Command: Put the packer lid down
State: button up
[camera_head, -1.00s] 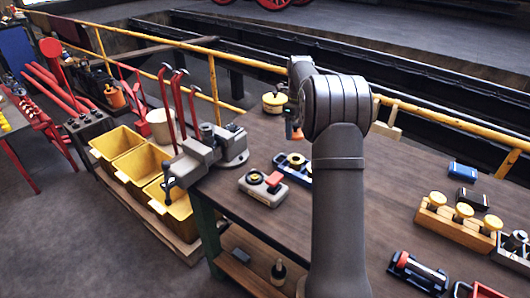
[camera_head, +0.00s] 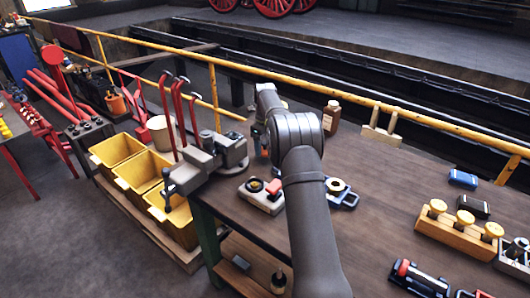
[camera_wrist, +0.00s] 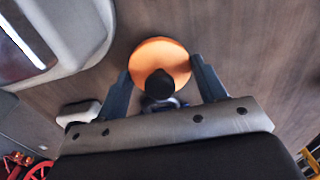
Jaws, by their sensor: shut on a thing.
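The packer lid looks like an orange disc (camera_wrist: 160,55) with a black knob in the wrist view. My gripper (camera_wrist: 160,75) is shut on it, with one grey finger on each side. In the head view my gripper (camera_head: 262,140) hangs above the workbench, just right of the grey vise (camera_head: 222,150). The lid is mostly hidden there by my arm. I cannot tell its exact height above the wood. A pale box (camera_head: 262,197) with a dark round opening and a red block stands on the bench in front of my arm.
A blue tray with a ring (camera_head: 342,192) lies right of my arm. A brown bottle (camera_head: 331,117) and a wooden stand (camera_head: 382,128) are at the back. Yellow bins (camera_head: 140,172) stand left of the bench. The bench (camera_head: 385,185) has bare wood at middle right.

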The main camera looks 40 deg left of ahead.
aim_at(265, 149)
jog(key=shift+f, duration=1.55)
jog(key=shift+f, duration=0.1)
jog(key=o, duration=1)
notch_tip(265, 149, up, 12)
jog(key=shift+r, duration=0.1)
notch_tip(265, 149, down, 12)
jog(key=shift+f, duration=0.25)
jog(key=shift+r, duration=2.2)
